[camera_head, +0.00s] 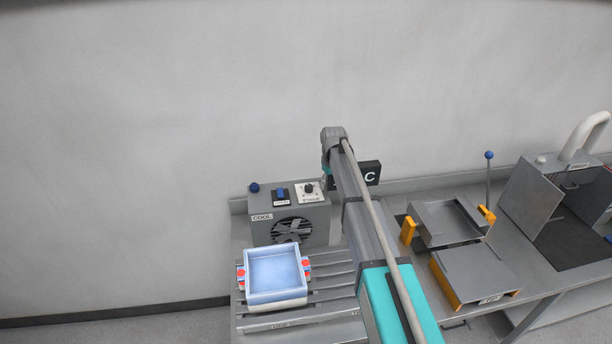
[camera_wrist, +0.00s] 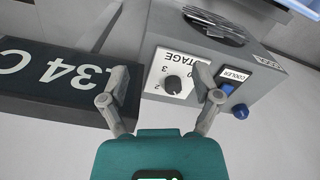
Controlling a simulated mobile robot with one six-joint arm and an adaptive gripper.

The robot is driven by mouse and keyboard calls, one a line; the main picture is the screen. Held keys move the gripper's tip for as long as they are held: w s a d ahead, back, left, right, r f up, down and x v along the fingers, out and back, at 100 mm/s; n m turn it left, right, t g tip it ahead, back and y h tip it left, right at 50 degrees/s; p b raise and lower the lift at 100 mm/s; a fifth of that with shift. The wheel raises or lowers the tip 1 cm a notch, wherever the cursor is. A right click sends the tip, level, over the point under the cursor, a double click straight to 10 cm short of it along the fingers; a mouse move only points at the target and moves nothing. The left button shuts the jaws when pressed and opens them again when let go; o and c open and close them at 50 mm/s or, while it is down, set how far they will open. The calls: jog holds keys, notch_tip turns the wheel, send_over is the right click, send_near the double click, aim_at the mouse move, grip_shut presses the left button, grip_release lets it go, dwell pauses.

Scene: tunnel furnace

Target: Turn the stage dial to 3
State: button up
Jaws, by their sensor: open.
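The stage dial (camera_wrist: 173,83) is a small dark round knob on a white plate marked STAGE, with digits around it. In the head view the dial (camera_head: 309,188) sits on the upper face of the grey cooler box (camera_head: 261,231). Which digit the knob points to is too small to tell. My gripper (camera_wrist: 162,73) is open and empty. In the wrist view its two fingers appear either side of the dial, and I see no contact. In the head view my arm hides most of the gripper.
A blue COOLER switch (camera_head: 280,194) and a dark blue knob (camera_head: 254,188) are left of the dial. A black temperature display (camera_wrist: 60,85) stands close by. A pale blue tray (camera_head: 275,297) sits on slats in front. A blue-tipped lever (camera_head: 489,155) stands to the right.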

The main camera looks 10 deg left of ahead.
jog(key=w+a+r+p, duration=0.3)
jog(key=w+r, duration=0.1)
jog(key=n, duration=0.2)
send_over(309, 186)
jog(key=shift+a+r, duration=0.1)
jog(key=shift+r, duration=0.3)
jog(key=shift+f, duration=0.2)
notch_tip(309, 186, down, 14)
jog(key=b, duration=1.3)
jog(key=shift+r, duration=0.25)
jog(key=shift+b, duration=0.3)
